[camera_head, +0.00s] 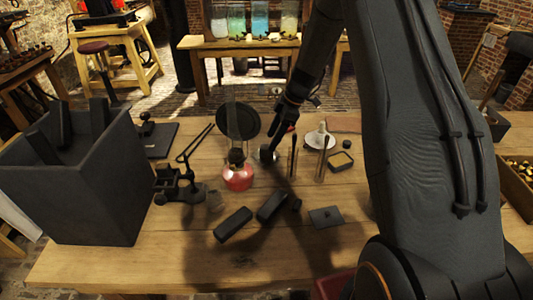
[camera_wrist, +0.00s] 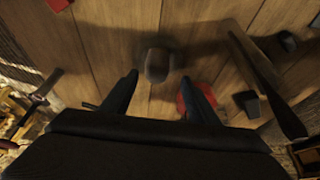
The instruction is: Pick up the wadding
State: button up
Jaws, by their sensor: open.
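A small, dark grey-brown rounded lump (camera_wrist: 157,66), which looks like the wadding, sits on the wooden table just ahead of my fingertips in the wrist view. It seems to match the small dark round thing (camera_head: 268,153) in the head view, but its material is too dark to be sure. My gripper (camera_wrist: 160,80) is open and empty, its two fingers spread either side of the lump's line and apart from it. In the head view my gripper (camera_head: 281,132) hangs pointing down, above and slightly right of that dark thing.
A glass lamp with a red base (camera_head: 238,176) stands close at left. Upright thin rods (camera_head: 292,160) and a white dish (camera_head: 319,140) stand at right. Dark blocks (camera_head: 233,224) lie in front. A large grey box (camera_head: 90,190) fills the left. The table's front edge is clear.

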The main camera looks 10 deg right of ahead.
aim_at(267, 146)
jog(key=shift+w+p+x, duration=0.15)
jog(key=shift+p+x, duration=0.65)
jog(key=shift+x, duration=0.7)
jog(key=shift+w+p+x, duration=0.2)
jog(key=shift+p+x, duration=0.55)
jog(key=shift+x, duration=0.8)
jog(key=c, duration=1.2)
jog(key=shift+r, duration=0.25)
